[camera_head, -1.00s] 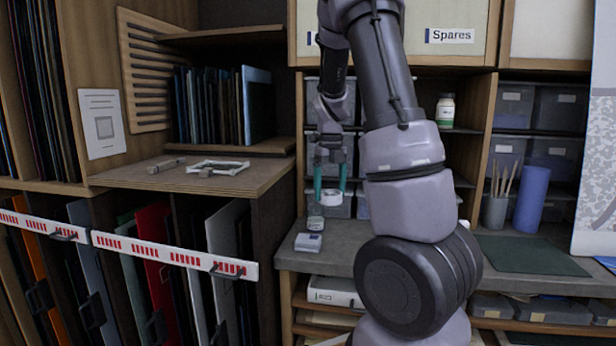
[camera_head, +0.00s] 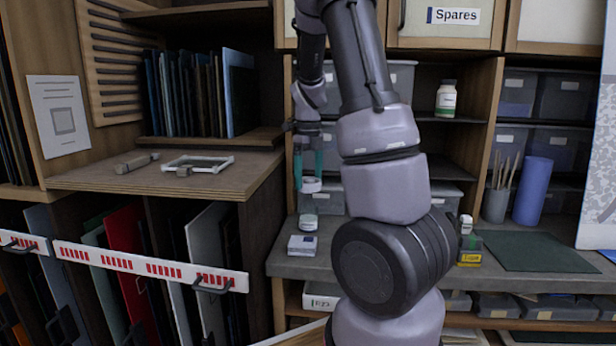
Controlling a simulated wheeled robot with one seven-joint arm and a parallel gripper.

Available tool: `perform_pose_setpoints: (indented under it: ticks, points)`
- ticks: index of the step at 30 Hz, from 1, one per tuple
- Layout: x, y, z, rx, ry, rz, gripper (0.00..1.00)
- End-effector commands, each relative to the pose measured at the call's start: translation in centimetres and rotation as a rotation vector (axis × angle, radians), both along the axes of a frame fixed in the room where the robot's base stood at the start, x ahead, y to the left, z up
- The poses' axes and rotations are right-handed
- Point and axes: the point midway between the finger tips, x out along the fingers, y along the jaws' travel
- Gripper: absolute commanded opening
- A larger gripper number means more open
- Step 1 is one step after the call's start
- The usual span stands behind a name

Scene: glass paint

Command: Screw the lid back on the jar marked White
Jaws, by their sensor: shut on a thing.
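My gripper (camera_head: 309,182) is shut on a white round lid (camera_head: 311,186), held between its two teal fingertips above the bench. A small jar with a pale top (camera_head: 308,222) stands upright on the grey bench almost straight below the lid in the picture. A clear gap shows between lid and jar. The jar's label is too small to read, so I cannot tell whether it says White.
A small pale box (camera_head: 302,245) lies on the bench just in front of the jar. Small items, one yellow (camera_head: 469,258), stand right of my arm. Grey bins (camera_head: 320,201) stand behind. A green mat (camera_head: 537,252) lies bare at right.

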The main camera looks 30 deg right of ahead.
Motion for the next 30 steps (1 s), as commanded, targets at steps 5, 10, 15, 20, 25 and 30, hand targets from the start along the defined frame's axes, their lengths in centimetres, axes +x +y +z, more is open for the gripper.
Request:
perform_pose_setpoints:
  ticks: [5, 10, 15, 20, 25, 30]
  points:
    - [0.0, -0.1, -0.3, 0.001, -0.001, 0.295, 0.35]
    - [0.0, -0.1, -0.6, 0.000, 0.000, 0.589, 0.35]
    - [0.0, -0.1, -0.9, 0.001, 0.000, 0.880, 0.35]
    - [0.0, -0.1, -1.2, 0.000, -0.001, 1.155, 0.35]
    - [0.0, -0.1, -1.5, 0.001, 0.000, 1.446, 0.35]
    - [0.0, 0.0, -2.1, 0.002, 0.000, 1.699, 0.35]
